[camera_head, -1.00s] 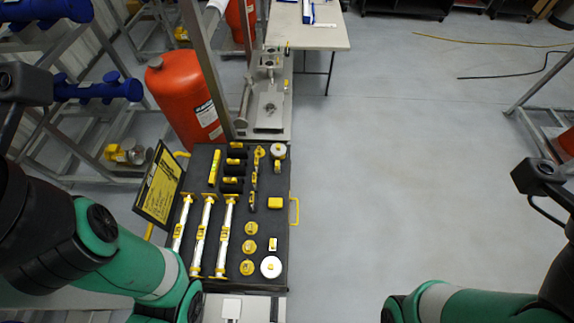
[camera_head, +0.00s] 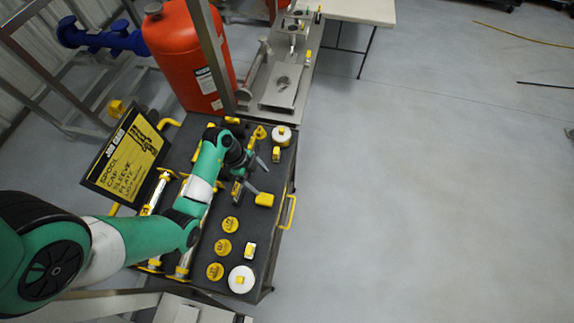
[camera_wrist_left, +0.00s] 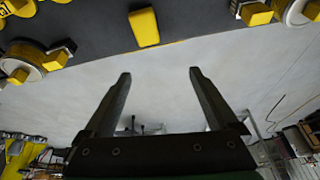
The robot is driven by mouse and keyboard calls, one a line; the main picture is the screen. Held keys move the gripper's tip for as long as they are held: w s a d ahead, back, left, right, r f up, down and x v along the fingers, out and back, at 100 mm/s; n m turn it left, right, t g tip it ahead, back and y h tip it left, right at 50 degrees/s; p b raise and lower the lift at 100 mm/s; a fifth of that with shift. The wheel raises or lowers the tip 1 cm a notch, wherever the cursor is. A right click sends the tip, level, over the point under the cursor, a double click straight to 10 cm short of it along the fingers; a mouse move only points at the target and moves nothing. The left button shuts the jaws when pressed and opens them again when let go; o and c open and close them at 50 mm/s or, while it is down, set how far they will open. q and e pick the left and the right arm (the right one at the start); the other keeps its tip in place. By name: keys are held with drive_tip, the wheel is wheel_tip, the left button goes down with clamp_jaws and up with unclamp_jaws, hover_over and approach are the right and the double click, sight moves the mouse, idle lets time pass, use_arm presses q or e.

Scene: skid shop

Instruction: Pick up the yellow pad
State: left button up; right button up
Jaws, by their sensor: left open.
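The yellow pad (camera_head: 264,199) is a small yellow block on the dark foam top of the tool cart (camera_head: 262,226), near its right edge by the yellow handle. It also shows at the top of the left wrist view (camera_wrist_left: 145,27), beyond the fingertips. My left gripper (camera_head: 259,181) is over the cart close to the pad, its two fingers apart and empty. The open fingers also show in the left wrist view (camera_wrist_left: 160,73), with a gap between them and the pad. My right gripper is not in view.
White-topped round pieces (camera_head: 281,136) and (camera_head: 241,279) lie near the pad, with several yellow discs (camera_head: 222,247). A lettered lid (camera_head: 127,160) stands open at the cart's left. An orange tank (camera_head: 188,58) stands behind. The floor to the right is clear.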

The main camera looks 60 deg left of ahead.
use_arm(q)
drive_tip(key=n+b, duration=0.1)
approach(264, 198)
drive_tip(key=b+x, duration=0.2)
drive_tip(key=x, duration=0.3)
drive_tip(key=shift+a+f, duration=0.1)
drive_tip(key=shift+a, duration=0.05)
drive_tip(key=b+x, duration=0.1)
drive_tip(key=x, duration=0.1)
drive_tip(key=b+x, duration=0.2)
drive_tip(key=x, duration=0.1)
drive_tip(key=shift+d, duration=0.25)
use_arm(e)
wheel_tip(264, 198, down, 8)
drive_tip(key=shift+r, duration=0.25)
